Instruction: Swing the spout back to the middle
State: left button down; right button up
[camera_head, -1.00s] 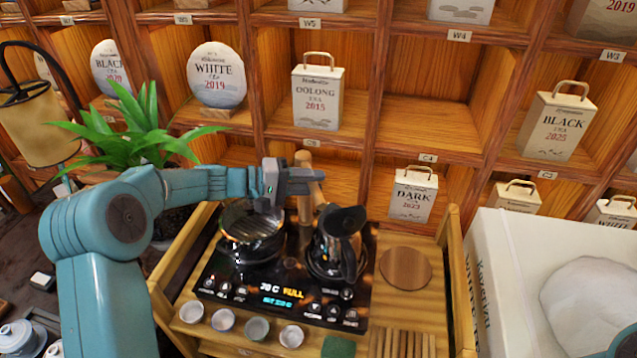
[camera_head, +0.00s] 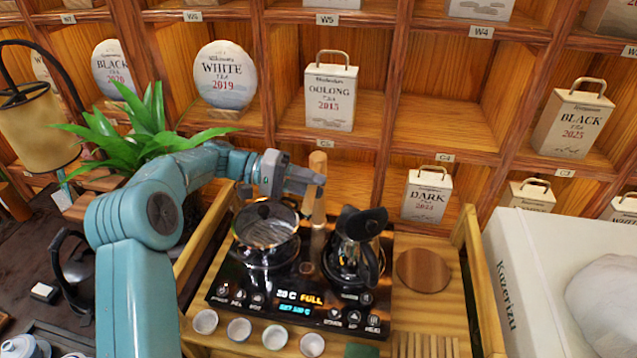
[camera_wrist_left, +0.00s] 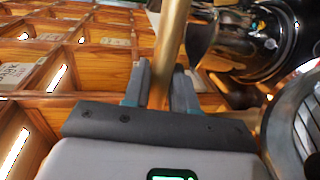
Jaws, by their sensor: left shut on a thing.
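The spout (camera_head: 318,188) is an upright post with a light wooden top between the two vessels on the black stove panel (camera_head: 300,288). My left gripper (camera_head: 318,180) is shut on the spout near its upper part. In the left wrist view the spout (camera_wrist_left: 172,45) runs between both fingers of my gripper (camera_wrist_left: 160,88). A glass pot with a lid (camera_head: 266,235) stands left of the spout. A dark kettle (camera_head: 352,250) stands right of it. The lower end of the spout is partly hidden between them. My right gripper is not in view.
Several small cups (camera_head: 239,330) line the tray's front edge. A round wooden coaster (camera_head: 424,270) lies right of the kettle. A plant (camera_head: 145,130) stands behind my left arm, and the shelf (camera_head: 440,115) rises behind. A white box (camera_head: 530,290) stands at the right.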

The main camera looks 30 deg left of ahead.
pick_arm(q)
jog(key=shift+f+g, duration=0.2)
jog(key=shift+g, duration=0.1)
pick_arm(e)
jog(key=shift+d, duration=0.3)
pick_arm(q)
jog(key=c, duration=1.1)
grip_release()
jog(key=shift+o, duration=0.2)
jog(key=shift+r, duration=0.1)
jog(key=p+v, duration=0.5)
jog(key=v, duration=1.1)
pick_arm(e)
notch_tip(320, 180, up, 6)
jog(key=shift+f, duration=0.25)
pick_arm(q)
jog(key=shift+s+a, duration=0.1)
jog(key=shift+a, duration=0.05)
